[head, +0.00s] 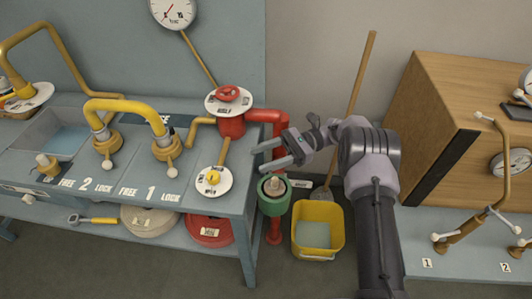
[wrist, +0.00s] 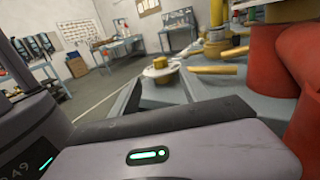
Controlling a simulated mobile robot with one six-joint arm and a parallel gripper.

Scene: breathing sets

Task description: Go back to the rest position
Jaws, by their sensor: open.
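My gripper (head: 272,155) is open and empty in the head view. Its fingers point left, near the right end of the blue-grey bench, just in front of the red pipe (head: 265,116). It is above a green fitting (head: 273,205) with a grey top. The wrist view is largely filled by the grey body of my gripper, with a small green light on it. A red pipe (wrist: 303,50) rises close on the right of the wrist view.
The bench (head: 228,185) carries yellow hoses (head: 125,105), a white disc with a yellow knob (head: 213,180) and a red valve (head: 228,95). A yellow bucket (head: 318,230) and a broom (head: 352,100) stand right of it. A wooden cabinet (head: 445,95) stands at right on another bench.

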